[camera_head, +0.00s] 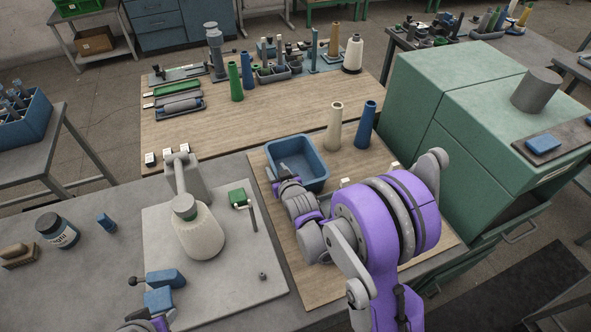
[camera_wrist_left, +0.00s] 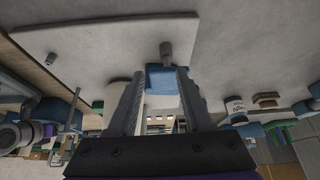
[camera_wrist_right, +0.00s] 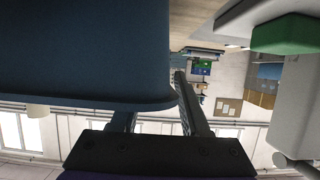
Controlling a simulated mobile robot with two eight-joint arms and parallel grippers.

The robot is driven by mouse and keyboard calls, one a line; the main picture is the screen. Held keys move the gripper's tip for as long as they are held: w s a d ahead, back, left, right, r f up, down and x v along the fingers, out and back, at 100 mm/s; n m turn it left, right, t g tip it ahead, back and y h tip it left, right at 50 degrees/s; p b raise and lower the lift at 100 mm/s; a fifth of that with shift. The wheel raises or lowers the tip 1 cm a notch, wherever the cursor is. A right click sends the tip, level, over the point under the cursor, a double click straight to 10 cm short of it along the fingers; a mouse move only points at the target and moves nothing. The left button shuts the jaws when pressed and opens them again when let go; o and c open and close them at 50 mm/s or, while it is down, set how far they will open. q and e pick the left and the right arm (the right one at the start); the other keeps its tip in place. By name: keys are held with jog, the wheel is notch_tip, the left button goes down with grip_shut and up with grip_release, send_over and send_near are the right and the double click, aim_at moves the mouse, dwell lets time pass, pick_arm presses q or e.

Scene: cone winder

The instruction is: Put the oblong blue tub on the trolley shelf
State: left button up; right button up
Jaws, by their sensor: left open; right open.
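The oblong blue tub (camera_head: 297,160) stands upright and looks empty on the wooden board (camera_head: 283,232) in the middle of the head view. In the right wrist view the tub (camera_wrist_right: 85,50) fills the upper left. My right gripper (camera_head: 286,183) is open at the tub's near left edge; one finger is partly hidden by the tub, and I cannot tell whether it touches. My left gripper (camera_wrist_left: 161,77) is open at the bottom left of the bench, with a blue block (camera_wrist_left: 168,80) showing between its fingers. A trolley-like stand (camera_head: 66,43) is at the far upper left, with a cardboard box on its lower shelf.
A cream cone (camera_head: 334,127) and a blue cone (camera_head: 366,124) stand right of the tub. A green cabinet (camera_head: 420,110) rises further right. A grey stand (camera_head: 70,138) with a blue bin (camera_head: 25,124) is at the left. A pale bobbin (camera_head: 199,235) stands on the grey plate.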

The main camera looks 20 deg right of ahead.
grip_shut()
dwell(1.4)
